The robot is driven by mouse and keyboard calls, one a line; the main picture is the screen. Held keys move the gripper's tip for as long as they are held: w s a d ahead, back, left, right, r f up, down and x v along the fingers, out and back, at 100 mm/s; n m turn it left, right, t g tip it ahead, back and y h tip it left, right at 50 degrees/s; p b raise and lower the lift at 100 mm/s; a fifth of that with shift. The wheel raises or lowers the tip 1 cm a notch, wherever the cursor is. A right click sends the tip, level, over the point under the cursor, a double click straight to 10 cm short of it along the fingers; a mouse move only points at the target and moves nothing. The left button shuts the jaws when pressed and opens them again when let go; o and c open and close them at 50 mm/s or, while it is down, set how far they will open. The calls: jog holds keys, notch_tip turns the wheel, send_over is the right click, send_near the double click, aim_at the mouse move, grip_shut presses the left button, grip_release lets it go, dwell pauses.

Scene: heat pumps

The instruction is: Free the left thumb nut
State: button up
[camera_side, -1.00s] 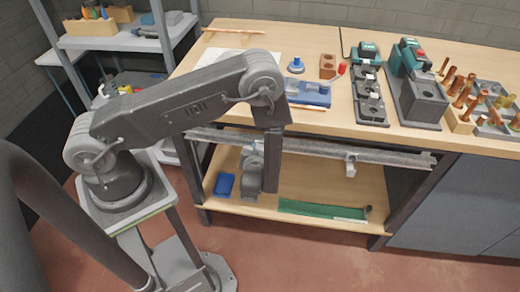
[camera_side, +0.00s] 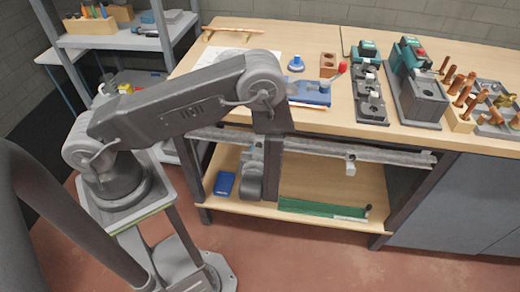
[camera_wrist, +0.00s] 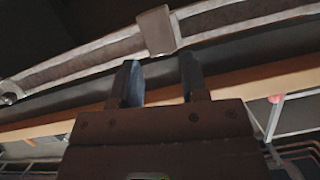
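A grey metal rail (camera_side: 315,147) runs along the front of the bench below the top, and it also crosses the top of the wrist view (camera_wrist: 225,22). A pale bracket block (camera_wrist: 157,30) sits on the rail just beyond my fingers. My gripper (camera_wrist: 160,84) points at the rail with two dark fingers apart and nothing visible between them. The block looks clear of the fingertips. A small rounded part (camera_wrist: 10,92) shows at the far left of the wrist view; I cannot tell whether it is the left thumb nut. In the side view my arm hides the rail's left part.
Another pale bracket (camera_side: 350,165) hangs on the rail's right part. The lower shelf (camera_side: 325,190) holds a blue box (camera_side: 224,184) and a green strip (camera_side: 310,207). Tools and a blue fixture (camera_side: 311,93) stand on the bench top (camera_side: 225,52). The bench's dark leg (camera_side: 405,190) is at right.

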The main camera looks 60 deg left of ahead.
jog(key=shift+v, duration=0.8)
